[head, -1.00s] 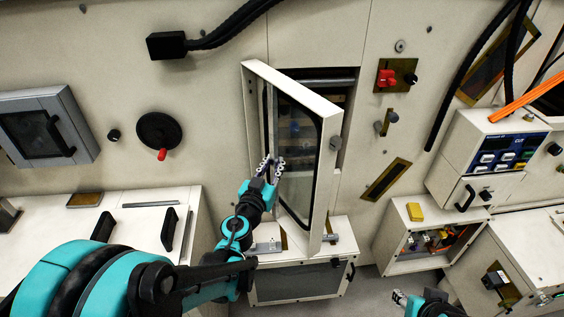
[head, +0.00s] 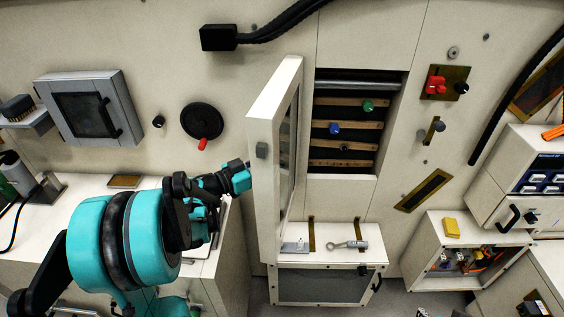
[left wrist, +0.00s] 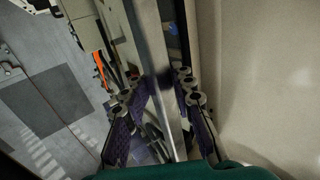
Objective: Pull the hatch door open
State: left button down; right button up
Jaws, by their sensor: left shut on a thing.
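The hatch door (head: 262,170) is a white framed panel with a dark window, swung well out from the wall and seen nearly edge-on. The hatch opening (head: 345,158) beside it is uncovered. My left arm reaches the left side of the door; its fingers are hidden behind the door in the head view. In the left wrist view my left gripper (left wrist: 160,105) has one finger on each side of a long grey bar (left wrist: 152,45) at the door, likely its handle, and is shut on it. Only a sliver of my right gripper (head: 425,313) shows at the bottom edge.
Inside the opening are wooden slats with a green knob (head: 368,106) and a blue knob (head: 334,128). A white cabinet (head: 325,262) with a wrench-like tool (head: 347,245) on top stands below. A grey wall box (head: 88,107) and a red-handled wheel (head: 202,121) are left.

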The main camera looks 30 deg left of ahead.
pick_arm(q)
jog(key=shift+a, duration=0.2)
jog(key=c, duration=1.3)
grip_release()
jog(key=shift+w, duration=0.1)
jog(key=v, duration=1.2)
jog(key=shift+d, duration=0.1)
jog(key=shift+f, duration=0.1)
